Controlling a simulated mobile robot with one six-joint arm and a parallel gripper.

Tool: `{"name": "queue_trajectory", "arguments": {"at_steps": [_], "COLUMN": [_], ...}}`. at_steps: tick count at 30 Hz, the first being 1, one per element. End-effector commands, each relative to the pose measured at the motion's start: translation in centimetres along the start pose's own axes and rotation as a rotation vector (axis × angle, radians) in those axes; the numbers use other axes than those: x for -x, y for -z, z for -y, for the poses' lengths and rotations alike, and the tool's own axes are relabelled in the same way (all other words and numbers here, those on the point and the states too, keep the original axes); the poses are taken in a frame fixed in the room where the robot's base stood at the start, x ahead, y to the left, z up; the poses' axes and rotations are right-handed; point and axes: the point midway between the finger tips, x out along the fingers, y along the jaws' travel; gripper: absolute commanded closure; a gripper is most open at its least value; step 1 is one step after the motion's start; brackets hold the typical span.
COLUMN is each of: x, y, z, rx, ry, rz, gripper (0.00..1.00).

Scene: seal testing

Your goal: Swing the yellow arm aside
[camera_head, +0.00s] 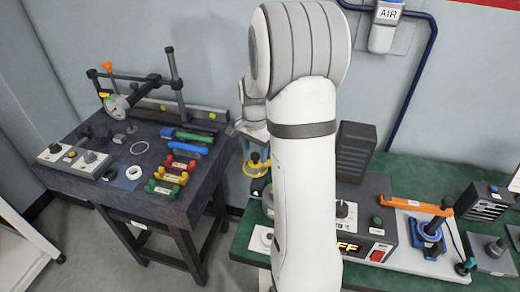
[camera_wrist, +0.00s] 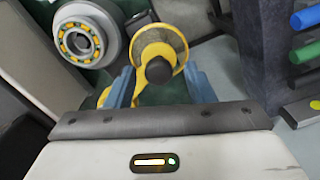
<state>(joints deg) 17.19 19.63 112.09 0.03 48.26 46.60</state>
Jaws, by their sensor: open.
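The yellow arm (camera_wrist: 147,38) shows in the wrist view with a round yellow-rimmed end and a dark knob (camera_wrist: 159,71). My gripper (camera_wrist: 159,76) is open, with one blue finger on each side of the knob. I cannot tell whether either finger touches it. In the head view the yellow arm (camera_head: 257,168) shows just left of my own white arm, which hides part of it. My gripper (camera_head: 240,128) is above it there, also partly hidden.
A bearing-like ring with yellow rollers (camera_wrist: 78,42) lies close by on the upper left. A dark granite table (camera_head: 75,186) with coloured gauges stands left. The green bench (camera_head: 430,170) on the right holds a display unit (camera_head: 376,215) and an orange arm (camera_head: 415,205).

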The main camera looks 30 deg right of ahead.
Motion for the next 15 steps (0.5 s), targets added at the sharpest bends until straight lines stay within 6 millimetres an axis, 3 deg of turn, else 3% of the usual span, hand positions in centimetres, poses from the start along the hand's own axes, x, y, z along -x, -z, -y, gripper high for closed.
{"name": "queue_trajectory", "arguments": {"at_steps": [5,15], "x": [1.6,6.9], "y": [0.1,0.0], "z": [0.1,0.0], "rx": [0.0,0.0], "ry": [0.003,0.002], "rz": [-0.003,-0.002], "gripper": [0.52,0.52]}}
